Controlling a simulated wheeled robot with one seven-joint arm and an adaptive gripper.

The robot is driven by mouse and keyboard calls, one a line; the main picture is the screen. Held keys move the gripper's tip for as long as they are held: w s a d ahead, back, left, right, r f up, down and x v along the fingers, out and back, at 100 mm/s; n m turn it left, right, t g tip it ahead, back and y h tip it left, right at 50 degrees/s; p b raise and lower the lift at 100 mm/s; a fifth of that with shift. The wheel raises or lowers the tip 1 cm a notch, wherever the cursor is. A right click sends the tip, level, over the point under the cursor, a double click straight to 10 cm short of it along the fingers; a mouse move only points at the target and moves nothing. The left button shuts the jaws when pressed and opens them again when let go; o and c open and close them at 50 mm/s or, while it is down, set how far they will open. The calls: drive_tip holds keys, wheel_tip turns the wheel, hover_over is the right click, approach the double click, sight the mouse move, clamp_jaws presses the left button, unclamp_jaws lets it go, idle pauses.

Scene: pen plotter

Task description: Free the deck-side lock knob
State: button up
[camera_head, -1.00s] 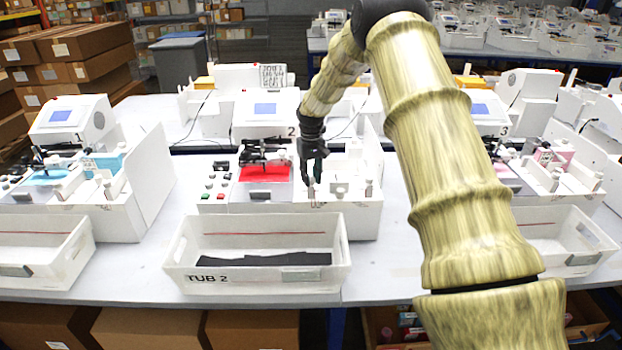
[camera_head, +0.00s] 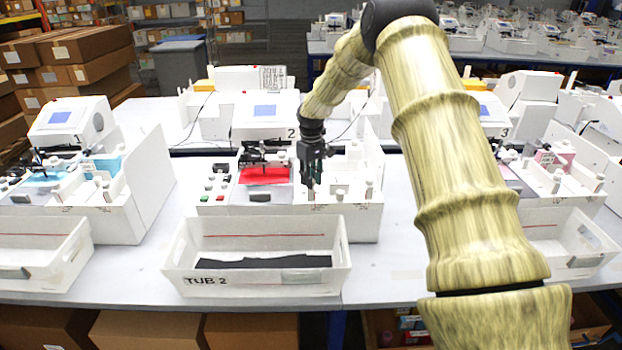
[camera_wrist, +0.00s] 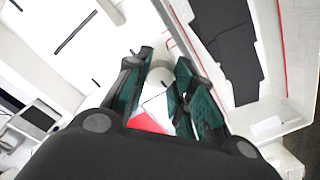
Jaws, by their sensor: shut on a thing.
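My gripper (camera_head: 312,187) is down at the front right of plotter 2 (camera_head: 358,210), just right of the red sheet (camera_head: 265,175). In the wrist view its green-padded fingers (camera_wrist: 164,68) are shut on a pale round knob (camera_wrist: 160,77), which appears to be the deck-side lock knob. The fingers stand on either side of the knob and hide part of it. In the head view the gripper covers the knob. The red sheet also shows between the fingers in the wrist view (camera_wrist: 147,123).
Tub 2 (camera_head: 255,225) stands close in front of the plotter with dark sheets (camera_head: 262,262) inside. Small white posts (camera_head: 368,183) rise right of my gripper. A panel of red and green buttons (camera_head: 215,187) is at the left. Plotters 1 and 3 flank this one.

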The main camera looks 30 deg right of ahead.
drive_tip(key=o, duration=1.1)
drive_tip(key=shift+c, duration=0.2)
drive_tip(key=shift+r, duration=0.1)
wheel_tip(320, 180, up, 12)
drive_tip(key=shift+s+d+f, duration=0.1)
drive_tip(key=shift+d+f, duration=0.05)
drive_tip(key=shift+f, duration=0.05)
